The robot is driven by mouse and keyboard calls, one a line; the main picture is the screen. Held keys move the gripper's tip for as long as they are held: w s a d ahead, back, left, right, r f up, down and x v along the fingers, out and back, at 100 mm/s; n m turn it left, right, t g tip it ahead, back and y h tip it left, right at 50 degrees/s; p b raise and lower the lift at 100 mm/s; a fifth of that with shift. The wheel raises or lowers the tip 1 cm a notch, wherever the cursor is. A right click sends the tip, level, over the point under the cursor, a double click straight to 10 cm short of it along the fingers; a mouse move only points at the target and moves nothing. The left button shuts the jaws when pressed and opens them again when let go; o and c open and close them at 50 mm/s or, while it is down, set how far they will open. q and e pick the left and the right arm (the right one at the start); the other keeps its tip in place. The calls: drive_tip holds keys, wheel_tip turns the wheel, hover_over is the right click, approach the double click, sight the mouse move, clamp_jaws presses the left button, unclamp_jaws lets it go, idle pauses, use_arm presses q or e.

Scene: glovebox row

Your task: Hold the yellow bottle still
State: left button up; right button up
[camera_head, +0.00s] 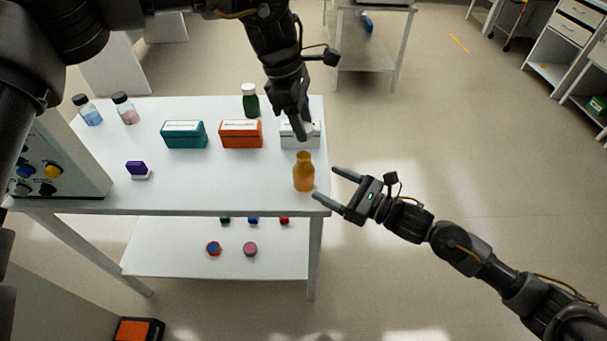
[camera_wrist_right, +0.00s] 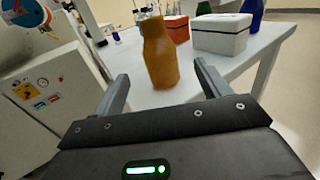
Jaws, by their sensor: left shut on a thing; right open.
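The yellow bottle (camera_head: 303,173) stands upright near the front right corner of the white table (camera_head: 220,195). In the right wrist view the bottle (camera_wrist_right: 160,58) appears between the fingertips, a little beyond them. My right gripper (camera_head: 324,183) is open and empty, just right of the bottle, its fingers pointing at it. My left gripper (camera_head: 305,132) points down above and behind the bottle, in front of the white box (camera_head: 288,140) in the picture. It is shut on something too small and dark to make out. It does not show in the right wrist view.
An orange box (camera_head: 240,134) and a teal box (camera_head: 184,135) stand left of the white box. A purple item (camera_head: 137,168) lies at left by a control panel (camera_head: 50,170). The table front between is clear.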

sight(302, 171)
drive_tip(key=x, duration=0.8)
drive_tip(key=shift+w+a, duration=0.15)
drive_tip(key=shift+a, duration=0.1)
drive_tip(key=c, duration=1.5)
use_arm(q)
drive_tip(key=shift+f, duration=2.5)
drive_tip(key=shift+f, duration=0.1)
drive_tip(key=shift+f, duration=0.8)
drive_tip(key=shift+d+f, duration=0.1)
drive_tip(key=shift+f, duration=0.4)
